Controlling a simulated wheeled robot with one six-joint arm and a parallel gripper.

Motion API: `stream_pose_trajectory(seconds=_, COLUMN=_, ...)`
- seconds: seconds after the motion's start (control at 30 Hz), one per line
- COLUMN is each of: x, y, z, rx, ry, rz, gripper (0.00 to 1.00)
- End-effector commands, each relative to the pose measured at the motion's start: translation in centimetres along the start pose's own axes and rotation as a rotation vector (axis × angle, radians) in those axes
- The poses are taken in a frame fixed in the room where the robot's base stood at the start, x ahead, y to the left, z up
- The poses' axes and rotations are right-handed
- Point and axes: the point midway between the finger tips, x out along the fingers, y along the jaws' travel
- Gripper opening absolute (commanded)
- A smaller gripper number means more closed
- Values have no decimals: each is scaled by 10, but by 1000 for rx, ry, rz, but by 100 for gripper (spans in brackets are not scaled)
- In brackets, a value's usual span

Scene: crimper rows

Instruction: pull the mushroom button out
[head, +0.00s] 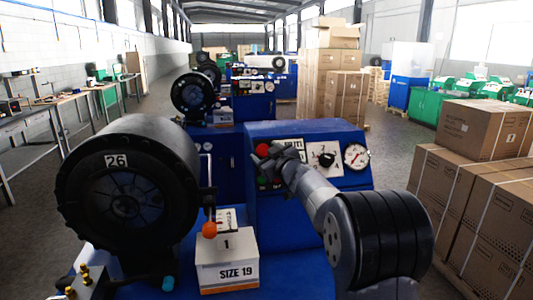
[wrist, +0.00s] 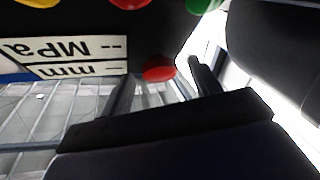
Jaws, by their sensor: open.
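The red mushroom button (head: 262,150) is on the upper left of the blue machine's front panel. In the wrist view, a red round cap (wrist: 158,69), which looks like this button, shows between my two fingertips. My gripper (head: 272,161) is open at the panel, right beside the button. In the wrist view my gripper's fingers (wrist: 160,76) stand apart, one on each side of the cap. I cannot tell whether they touch it. My gripper and arm hide part of the panel.
The blue machine (head: 265,133) carries a pressure gauge (head: 356,156) and a selector dial (head: 323,158). Red, yellow and green lamps or buttons (wrist: 130,3) lie near the button. A black crimper head (head: 115,190) and a SIZE 19 box (head: 228,265) stand left. Cartons (head: 480,128) are stacked right.

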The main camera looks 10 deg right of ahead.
Motion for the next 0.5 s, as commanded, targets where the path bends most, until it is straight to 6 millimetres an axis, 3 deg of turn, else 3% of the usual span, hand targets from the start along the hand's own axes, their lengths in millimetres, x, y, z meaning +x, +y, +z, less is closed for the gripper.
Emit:
stream_pose_trajectory(seconds=0.17, x=0, y=0, z=0, rx=0, ry=0, rz=0, gripper=59)
stream_pose_trajectory(seconds=0.5, x=0, y=0, z=0, rx=0, ry=0, rz=0, gripper=31)
